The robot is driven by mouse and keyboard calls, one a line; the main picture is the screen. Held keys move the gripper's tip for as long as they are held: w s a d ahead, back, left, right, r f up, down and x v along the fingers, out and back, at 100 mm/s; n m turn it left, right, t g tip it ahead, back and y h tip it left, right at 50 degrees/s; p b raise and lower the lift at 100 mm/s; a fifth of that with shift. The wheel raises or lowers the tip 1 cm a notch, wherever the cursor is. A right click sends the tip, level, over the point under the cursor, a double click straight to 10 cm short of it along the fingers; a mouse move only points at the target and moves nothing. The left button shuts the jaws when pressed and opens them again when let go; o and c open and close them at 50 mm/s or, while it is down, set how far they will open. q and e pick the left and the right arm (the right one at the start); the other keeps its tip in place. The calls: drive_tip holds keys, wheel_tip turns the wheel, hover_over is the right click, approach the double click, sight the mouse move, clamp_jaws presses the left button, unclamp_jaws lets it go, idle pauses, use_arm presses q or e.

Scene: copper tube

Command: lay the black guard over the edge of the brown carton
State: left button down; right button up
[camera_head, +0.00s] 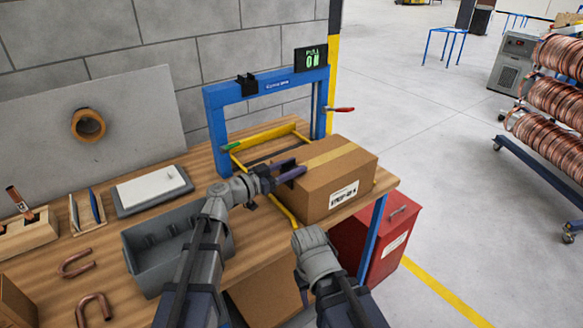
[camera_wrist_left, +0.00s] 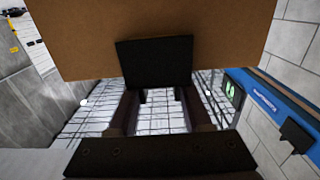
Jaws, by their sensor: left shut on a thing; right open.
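The brown carton (camera_head: 341,185), with a tan tape strip and a white label, stands on the right end of the wooden bench. My left gripper (camera_head: 289,169) is at the carton's left side, near its top edge. In the left wrist view it is shut on the black guard (camera_wrist_left: 155,62), a dark square plate against the carton (camera_wrist_left: 225,40) behind it. I cannot tell whether the guard touches the carton. The guard is not clear in the head view. My right arm is low in the head view, right of my left arm; its fingers are hidden.
A blue frame (camera_head: 213,128) with a black clip-like piece (camera_head: 246,84) on its top bar stands behind the carton. A grey bin (camera_head: 146,262) is left of my left arm. A red cabinet (camera_head: 394,225) stands below the bench's right end. Open floor lies to the right.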

use_arm(q)
drive_tip(key=shift+d+f, duration=0.1)
drive_tip(key=shift+f, duration=0.1)
idle(0.5)
drive_tip(key=shift+c, duration=1.3)
unclamp_jaws()
drive_tip(key=v, duration=0.7)
drive_tip(key=shift+s+a, duration=0.2)
drive_tip(key=shift+a, duration=0.1)
